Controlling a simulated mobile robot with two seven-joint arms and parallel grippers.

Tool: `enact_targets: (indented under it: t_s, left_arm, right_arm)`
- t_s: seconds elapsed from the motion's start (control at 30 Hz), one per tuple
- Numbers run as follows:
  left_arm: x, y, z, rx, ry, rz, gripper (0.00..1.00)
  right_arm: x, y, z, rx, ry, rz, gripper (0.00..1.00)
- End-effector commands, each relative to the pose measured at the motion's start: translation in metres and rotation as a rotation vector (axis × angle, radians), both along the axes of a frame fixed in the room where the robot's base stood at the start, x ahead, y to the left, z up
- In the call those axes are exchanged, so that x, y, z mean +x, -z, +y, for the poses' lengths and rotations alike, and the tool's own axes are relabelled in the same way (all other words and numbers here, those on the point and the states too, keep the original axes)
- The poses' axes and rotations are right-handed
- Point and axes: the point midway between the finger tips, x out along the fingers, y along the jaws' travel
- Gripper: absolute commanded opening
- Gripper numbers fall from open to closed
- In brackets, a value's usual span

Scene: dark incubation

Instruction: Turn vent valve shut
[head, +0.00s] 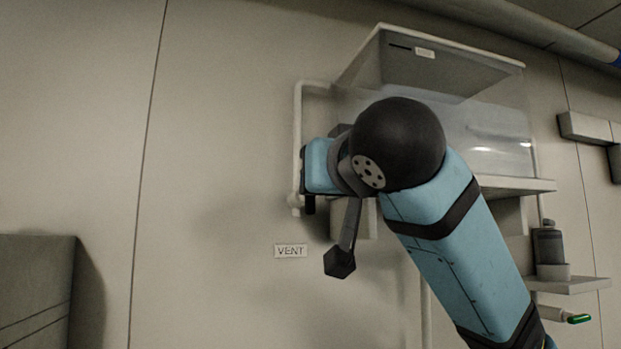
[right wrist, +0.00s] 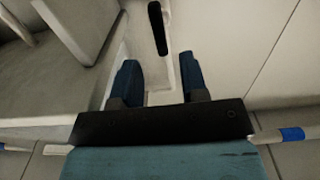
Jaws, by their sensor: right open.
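The vent valve's dark lever (right wrist: 158,28) shows in the right wrist view, in front of a white pipe. My right gripper (right wrist: 159,75) is open, with one blue finger on each side and nothing between them. The lever lies beyond the fingertips, roughly in line with the gap. In the head view my right arm comes from the lower right, and its gripper (head: 308,168) is by the white pipe (head: 297,130), hiding most of the valve. A small dark piece shows just below it; I cannot tell if it is the lever. The VENT label (head: 291,251) is below. My left gripper is out of view.
A clear-walled box (head: 490,120) with a grey top stands on a wall shelf (head: 515,185) behind my arm. A dark bottle (head: 547,245) stands on a small shelf at right. A grey cabinet (head: 35,290) is at lower left. The wall left of the pipe is clear.

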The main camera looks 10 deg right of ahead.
Motion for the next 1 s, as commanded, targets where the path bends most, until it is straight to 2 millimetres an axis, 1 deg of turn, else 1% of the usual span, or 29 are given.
enact_targets:
  t_s: [0.03, 0.1, 0.2, 0.3, 0.4, 0.5, 0.67, 0.77, 0.87, 0.9, 0.93, 0.97, 1.0]
  left_arm:
    - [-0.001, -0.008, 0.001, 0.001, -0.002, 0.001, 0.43]
    - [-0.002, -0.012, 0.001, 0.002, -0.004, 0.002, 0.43]
    - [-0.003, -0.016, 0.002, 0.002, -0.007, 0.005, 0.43]
    - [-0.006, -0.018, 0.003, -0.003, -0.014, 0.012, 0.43]
    - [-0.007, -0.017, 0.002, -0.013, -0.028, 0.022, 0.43]
    - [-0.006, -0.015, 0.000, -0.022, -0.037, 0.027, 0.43]
    - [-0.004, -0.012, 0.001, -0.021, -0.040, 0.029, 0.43]
    - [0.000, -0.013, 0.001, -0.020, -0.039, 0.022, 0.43]
    - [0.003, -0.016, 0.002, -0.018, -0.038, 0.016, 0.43]
    - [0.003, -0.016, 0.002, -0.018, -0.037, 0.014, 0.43]
    - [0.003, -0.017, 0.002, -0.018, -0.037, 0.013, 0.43]
    - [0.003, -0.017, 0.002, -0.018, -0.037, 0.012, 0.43]
    - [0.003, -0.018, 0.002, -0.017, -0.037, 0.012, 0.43]
  right_arm:
    - [0.013, -0.003, 0.000, -0.001, 0.003, 0.005, 0.40]
    - [0.026, -0.003, 0.001, 0.000, 0.003, 0.004, 0.40]
    - [0.044, -0.002, 0.003, -0.001, 0.002, 0.004, 0.40]
    - [0.057, -0.002, 0.004, -0.001, 0.000, 0.002, 0.40]
    - [0.065, -0.001, 0.005, 0.000, 0.001, 0.001, 0.40]
    - [0.069, 0.000, 0.005, 0.000, 0.001, 0.000, 0.40]
    - [0.070, 0.001, 0.005, 0.000, 0.000, 0.000, 0.40]
    - [0.070, 0.001, 0.005, 0.000, 0.000, 0.000, 0.40]
    - [0.070, 0.001, 0.005, 0.000, 0.000, 0.000, 0.20]
    - [0.070, 0.001, 0.006, 0.000, 0.000, 0.000, 0.11]
    - [0.070, 0.000, 0.006, 0.000, 0.000, 0.000, 0.04]
    - [0.070, 0.000, 0.006, 0.000, 0.000, 0.000, 0.00]
    - [0.070, 0.000, 0.006, 0.000, 0.000, 0.000, 0.00]
